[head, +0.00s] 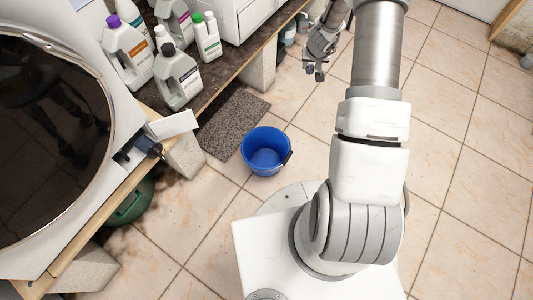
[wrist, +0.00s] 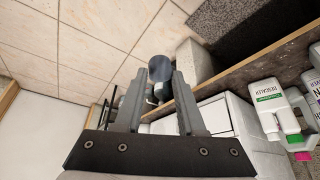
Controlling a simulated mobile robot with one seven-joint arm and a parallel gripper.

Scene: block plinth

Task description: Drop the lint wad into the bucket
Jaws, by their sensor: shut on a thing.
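My gripper (wrist: 160,74) is shut on the lint wad (wrist: 160,67), a small grey-blue lump between the fingertips in the wrist view. In the head view my gripper (head: 314,70) hangs near the top, past the end of the dark counter; the wad is too small to make out clearly there. The blue bucket (head: 267,148) stands upright on the tiled floor, below and a little left of my gripper in the picture, well apart from it. Its open top faces up and its inside looks empty. I do not see the bucket in the wrist view.
A grey mat (head: 233,122) lies left of the bucket. Several bottles (head: 178,78) stand on the dark counter (head: 225,72). A washer with a round dark door (head: 50,130) is at left, a green basin (head: 130,203) below it. The tiles at right are clear.

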